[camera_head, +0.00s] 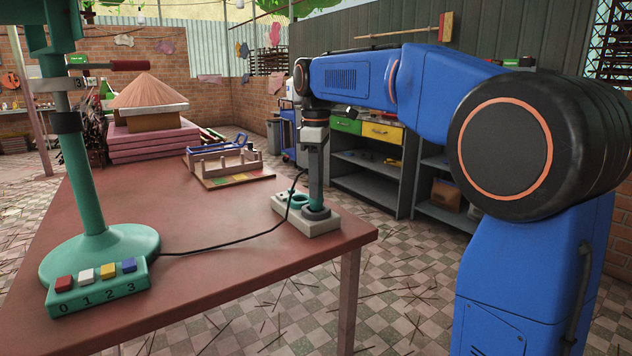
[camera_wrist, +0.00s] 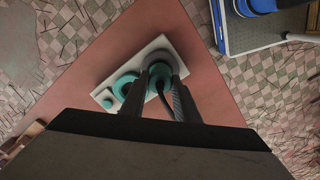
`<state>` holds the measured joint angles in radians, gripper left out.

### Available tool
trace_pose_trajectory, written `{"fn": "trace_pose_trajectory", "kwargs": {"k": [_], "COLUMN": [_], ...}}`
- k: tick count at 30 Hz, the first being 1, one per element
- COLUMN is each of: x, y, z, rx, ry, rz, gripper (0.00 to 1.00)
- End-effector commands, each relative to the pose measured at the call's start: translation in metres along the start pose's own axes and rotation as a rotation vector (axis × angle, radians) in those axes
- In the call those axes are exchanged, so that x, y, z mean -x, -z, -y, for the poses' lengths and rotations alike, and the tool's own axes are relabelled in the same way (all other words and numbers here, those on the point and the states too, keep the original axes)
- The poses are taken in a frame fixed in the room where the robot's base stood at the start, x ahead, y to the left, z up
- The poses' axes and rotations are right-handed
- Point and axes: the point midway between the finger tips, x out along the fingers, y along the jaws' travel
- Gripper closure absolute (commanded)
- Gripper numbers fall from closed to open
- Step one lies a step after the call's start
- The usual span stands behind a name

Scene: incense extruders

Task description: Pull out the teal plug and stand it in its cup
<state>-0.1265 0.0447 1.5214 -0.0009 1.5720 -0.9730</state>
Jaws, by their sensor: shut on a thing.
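The teal plug (camera_wrist: 160,72) is between the fingers of my gripper (camera_wrist: 158,84) in the wrist view, with its dark cable trailing from it. My gripper (camera_head: 316,203) points straight down and is shut on the plug. The plug lines up with the round grey cup (camera_head: 316,213), which also shows in the wrist view (camera_wrist: 178,60). I cannot tell whether the plug touches the cup's bottom, as the fingers hide it. A teal round socket (camera_wrist: 125,83) sits beside the cup on the white block (camera_head: 287,217).
The block stands near the red table's (camera_head: 200,265) right corner. A wooden rack (camera_head: 228,170) and a stacked pink model (camera_head: 150,140) stand behind. The middle table is mostly clear.

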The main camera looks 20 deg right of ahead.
Motion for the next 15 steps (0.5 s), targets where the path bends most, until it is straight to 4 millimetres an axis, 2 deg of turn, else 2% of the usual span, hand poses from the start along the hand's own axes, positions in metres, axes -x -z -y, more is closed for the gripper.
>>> {"fn": "trace_pose_trajectory", "kwargs": {"k": [15], "x": [-0.0082], "y": [-0.0001], "z": [0.0001], "rx": [0.0], "ry": [0.0], "rz": [0.0], "gripper": [0.94]}}
